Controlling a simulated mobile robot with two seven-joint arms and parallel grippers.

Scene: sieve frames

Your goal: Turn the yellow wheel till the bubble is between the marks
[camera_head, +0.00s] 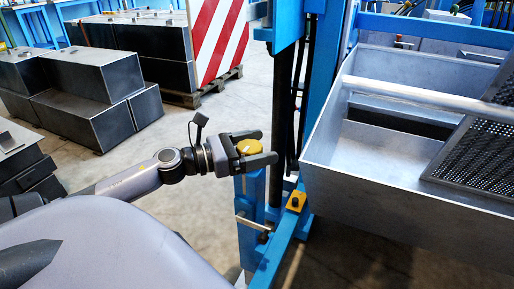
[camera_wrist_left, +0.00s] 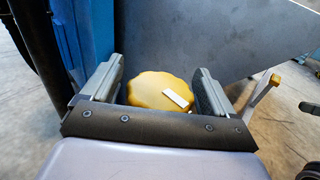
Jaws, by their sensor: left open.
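The yellow wheel (camera_head: 249,147) has a scalloped edge and sits on top of a blue post at the side of the blue frame. In the left wrist view the wheel (camera_wrist_left: 150,88) shows a white strip on its top. My left gripper (camera_head: 268,146) is open, with one finger on each side of the wheel. In the left wrist view a small gap shows beside the right finger; contact on the left side is unclear. A small yellow block with a dark round top (camera_head: 295,202) sits on the blue beam below. No bubble or marks can be made out. My right gripper is not in view.
A large grey metal box (camera_head: 390,210) with a perforated sieve plate (camera_head: 480,150) stands close to the right of the wheel. A blue upright (camera_head: 325,70) rises behind. A light handle bar (camera_head: 253,224) sticks out below. Dark metal boxes (camera_head: 90,95) stand on the floor at left.

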